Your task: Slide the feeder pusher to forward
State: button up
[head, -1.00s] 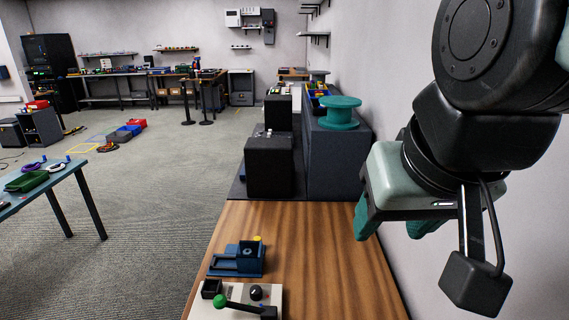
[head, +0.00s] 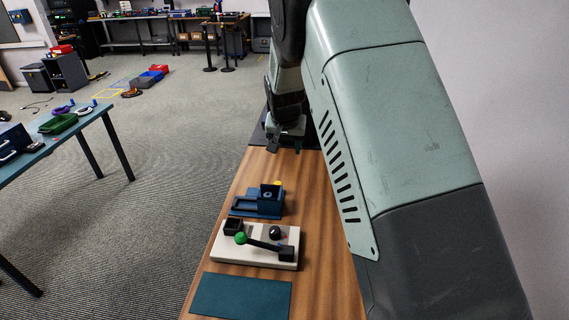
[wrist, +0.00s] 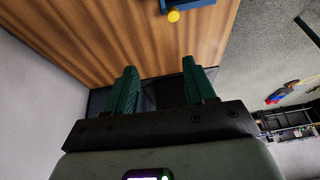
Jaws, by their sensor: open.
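The blue feeder (head: 258,202) sits on the wooden bench, with a low rail on its left and a taller block on its right. A yellow knob (head: 279,183) shows at the block's far side; I cannot tell its link to the pusher. In the wrist view, part of the blue feeder (wrist: 199,4) and the yellow knob (wrist: 173,15) show at the top edge. My gripper (head: 286,147) is beyond the feeder, apart from it, above the bench's far end. In the wrist view my gripper (wrist: 160,72) has its two green fingers spread, with nothing between them.
A white panel (head: 225,250) with a green-knobbed lever (head: 262,243) and a black dial (head: 275,232) stands nearer than the feeder. A dark teal mat (head: 240,295) lies in front of it. My arm covers the right side. Bare wood (head: 310,215) lies right of the feeder.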

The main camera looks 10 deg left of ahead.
send_near(277, 183)
jog(key=x, duration=0.8)
jog(key=shift+w+d+f, duration=0.1)
jog(key=shift+f, duration=0.15)
jog(key=shift+c, duration=0.3)
grip_shut()
